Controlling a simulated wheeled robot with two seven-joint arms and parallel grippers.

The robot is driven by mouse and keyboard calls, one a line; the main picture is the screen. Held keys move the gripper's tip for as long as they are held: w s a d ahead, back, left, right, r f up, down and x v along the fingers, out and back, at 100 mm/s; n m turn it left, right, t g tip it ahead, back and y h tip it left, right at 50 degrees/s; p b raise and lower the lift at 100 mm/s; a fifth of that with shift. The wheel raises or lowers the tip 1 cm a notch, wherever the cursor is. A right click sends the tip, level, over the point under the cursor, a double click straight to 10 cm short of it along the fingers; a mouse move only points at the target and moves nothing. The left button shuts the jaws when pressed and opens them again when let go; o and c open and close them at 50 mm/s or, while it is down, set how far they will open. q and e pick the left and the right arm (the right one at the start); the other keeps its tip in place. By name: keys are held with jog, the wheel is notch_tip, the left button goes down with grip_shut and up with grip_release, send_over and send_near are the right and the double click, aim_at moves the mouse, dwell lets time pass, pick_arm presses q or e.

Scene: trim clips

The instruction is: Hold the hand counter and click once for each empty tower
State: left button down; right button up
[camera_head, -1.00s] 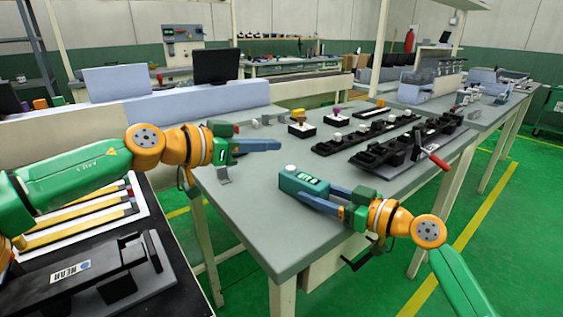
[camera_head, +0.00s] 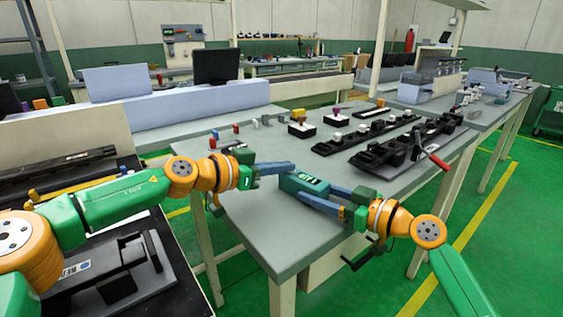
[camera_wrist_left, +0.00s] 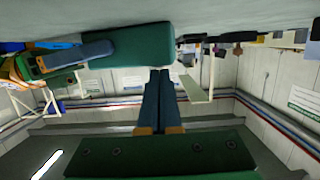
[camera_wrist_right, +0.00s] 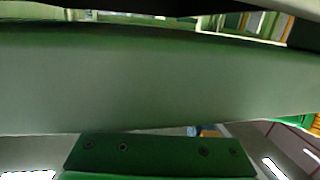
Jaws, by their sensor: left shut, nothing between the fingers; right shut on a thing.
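In the left wrist view the fingertips (camera_wrist_left: 160,72) reach the green counter (camera_wrist_left: 128,46). Black tower fixtures (camera_head: 370,136) stand farther back; which towers are empty is too small to tell.
The grey table (camera_head: 265,215) is bare around the counter. A red-handled lever (camera_head: 438,162) sticks out at the table's right edge. A black fixture (camera_head: 110,270) lies at lower left.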

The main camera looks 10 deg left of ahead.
pick_arm(q)
jog(key=shift+s+f, duration=0.25)
jog(key=shift+f, duration=0.15)
jog(key=s+a+r, duration=0.7)
jog(key=shift+w+r, duration=0.1)
dwell(2.9)
jog(key=shift+w+r, duration=0.15)
jog(key=shift+r, duration=0.45)
jog(key=w+d+f, duration=0.1)
jog(key=w+d, duration=0.1)
jog(key=w+d+f, duration=0.4)
jog(key=w+d, duration=0.1)
jog(key=shift+f, duration=0.7)
